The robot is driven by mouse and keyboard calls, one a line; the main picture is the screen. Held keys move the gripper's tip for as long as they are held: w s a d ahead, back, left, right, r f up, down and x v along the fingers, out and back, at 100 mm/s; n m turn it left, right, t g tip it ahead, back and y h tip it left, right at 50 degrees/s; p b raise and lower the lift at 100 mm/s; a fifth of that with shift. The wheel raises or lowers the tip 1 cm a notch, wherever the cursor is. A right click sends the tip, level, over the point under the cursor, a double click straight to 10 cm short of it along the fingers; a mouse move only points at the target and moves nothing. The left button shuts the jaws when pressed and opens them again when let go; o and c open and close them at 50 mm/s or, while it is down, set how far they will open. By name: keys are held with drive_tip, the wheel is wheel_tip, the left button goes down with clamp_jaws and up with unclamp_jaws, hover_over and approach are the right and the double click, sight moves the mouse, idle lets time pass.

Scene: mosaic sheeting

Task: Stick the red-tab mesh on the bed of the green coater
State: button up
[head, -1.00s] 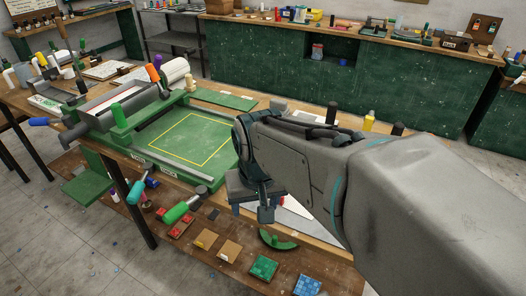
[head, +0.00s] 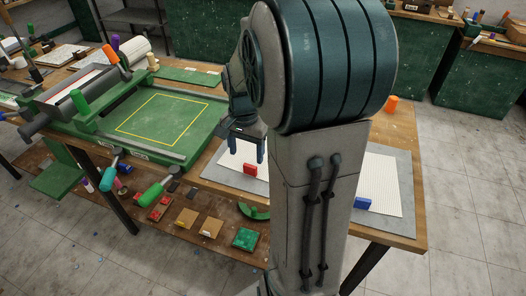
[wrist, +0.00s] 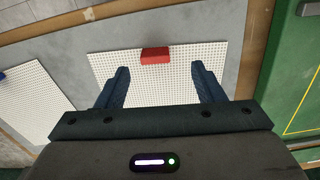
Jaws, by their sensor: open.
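The red-tab mesh is a white sheet (wrist: 185,75) with a red tab (wrist: 155,55) at one edge, lying on a grey mat. In the head view its red tab (head: 250,169) shows just below my gripper, and my arm hides part of the sheet. The green coater (head: 190,152) stands to the left, its bed (head: 160,117) bare with a yellow outline. My gripper (head: 246,155) is open and empty above the mesh. In the wrist view its two fingers (wrist: 160,85) stand apart over the sheet, with the tab beyond them.
A second white mesh (head: 382,185) with a blue tab (head: 362,204) lies on the same grey mat (head: 407,183), right of my arm. An orange object (head: 391,104) stands at the table's back. Green and teal handles (head: 154,195) stick out at the coater's front.

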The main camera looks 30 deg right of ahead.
sight(249, 166)
drive_tip(key=f, duration=0.6)
drive_tip(key=shift+s+d+f+p, duration=0.2)
drive_tip(key=shift+s+f+p, duration=0.05)
drive_tip(key=shift+s+p, duration=0.05)
drive_tip(key=c, duration=1.2)
